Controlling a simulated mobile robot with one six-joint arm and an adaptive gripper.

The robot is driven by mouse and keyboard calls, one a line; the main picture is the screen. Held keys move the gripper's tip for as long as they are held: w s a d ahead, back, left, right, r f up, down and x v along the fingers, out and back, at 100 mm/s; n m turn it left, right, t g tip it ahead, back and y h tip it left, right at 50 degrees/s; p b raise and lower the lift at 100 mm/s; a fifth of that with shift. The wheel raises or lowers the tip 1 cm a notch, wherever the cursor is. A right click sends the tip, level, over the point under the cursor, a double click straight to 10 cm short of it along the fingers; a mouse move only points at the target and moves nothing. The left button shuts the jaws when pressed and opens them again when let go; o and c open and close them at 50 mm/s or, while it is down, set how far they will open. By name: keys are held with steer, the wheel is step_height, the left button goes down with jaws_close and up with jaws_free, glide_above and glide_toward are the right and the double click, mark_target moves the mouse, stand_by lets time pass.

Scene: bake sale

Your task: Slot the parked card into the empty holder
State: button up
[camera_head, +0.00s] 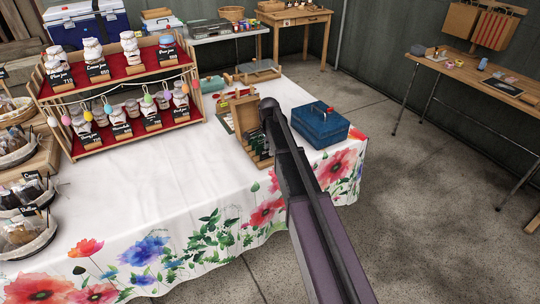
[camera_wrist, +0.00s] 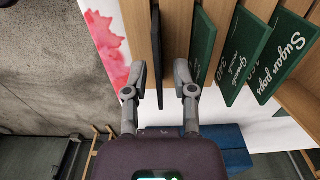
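A wooden card box (camera_head: 243,104) stands near the right end of the flowered table, partly hidden by my arm. In the wrist view, green cards with white lettering stand in it; one reads "Sugar pops" (camera_wrist: 286,55) and a second card (camera_wrist: 247,57) is partly readable. A dark thin card (camera_wrist: 157,55) stands edge-on beside wooden slats. My gripper (camera_wrist: 160,75) is open, with one finger on each side of this dark card and a visible gap to each. In the head view my arm hides the fingertips. I cannot tell which holder is empty.
A tiered shelf (camera_head: 140,76) with jars and black labels stands on the white cloth (camera_head: 165,180). A blue box (camera_head: 320,128) is close to the card box on the right. Labelled baskets (camera_head: 30,239) line the left edge. The cloth's middle is clear.

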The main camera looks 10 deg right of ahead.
jaws_close()
steer(key=shift+r, duration=0.1)
steer(key=shift+r+p, duration=2.45)
steer(key=shift+p, duration=0.1)
